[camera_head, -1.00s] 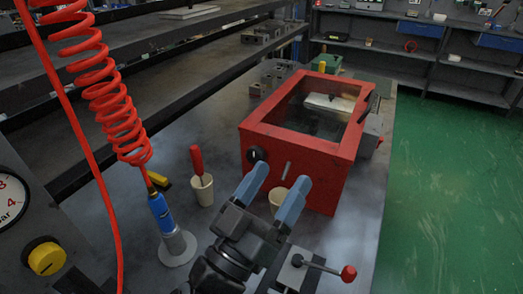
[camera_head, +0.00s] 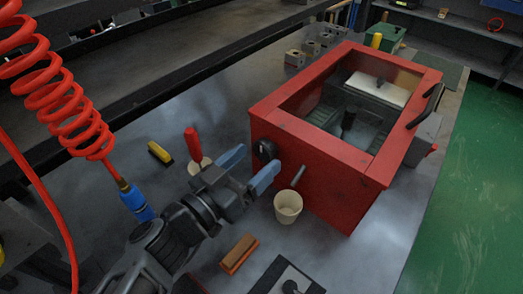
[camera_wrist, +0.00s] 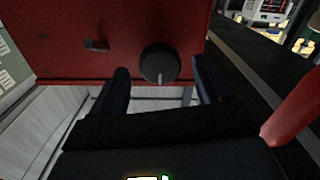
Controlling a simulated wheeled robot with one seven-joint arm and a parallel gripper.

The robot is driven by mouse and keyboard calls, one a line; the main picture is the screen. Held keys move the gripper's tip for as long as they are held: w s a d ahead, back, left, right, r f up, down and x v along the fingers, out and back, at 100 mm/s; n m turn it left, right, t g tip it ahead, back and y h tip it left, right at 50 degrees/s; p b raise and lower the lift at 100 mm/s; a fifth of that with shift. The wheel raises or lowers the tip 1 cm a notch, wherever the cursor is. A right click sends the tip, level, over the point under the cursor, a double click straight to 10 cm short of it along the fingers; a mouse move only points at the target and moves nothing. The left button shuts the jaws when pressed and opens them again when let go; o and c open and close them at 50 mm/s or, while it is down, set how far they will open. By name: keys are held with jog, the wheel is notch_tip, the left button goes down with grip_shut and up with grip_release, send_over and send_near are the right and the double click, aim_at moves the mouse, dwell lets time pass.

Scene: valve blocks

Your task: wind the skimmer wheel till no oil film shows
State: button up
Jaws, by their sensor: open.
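The red tank (camera_head: 322,172) has a window in its top; I cannot tell whether an oil film shows inside. A round black knob (camera_head: 265,150), likely the skimmer wheel, sits on its front face. In the wrist view the knob (camera_wrist: 160,63) has a pale mark pointing down. My gripper (camera_head: 257,161) is open in front of the knob. In the wrist view its fingers (camera_wrist: 162,82) stand either side of the knob with gaps; I cannot tell whether their tips reach past its face. A short grey spout (camera_head: 298,177) sticks out beside the knob, above a cream cup (camera_head: 288,207).
A red-handled tool (camera_head: 193,145) stands in another cup behind my gripper. A yellow-and-black brush (camera_head: 160,152) and an orange-brown block (camera_head: 239,253) lie on the bench. A red coiled hose (camera_head: 60,90) hangs at the left. A dark plate (camera_head: 285,280) lies at the front.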

jog(key=shift+x, duration=1.2)
jog(key=c, duration=1)
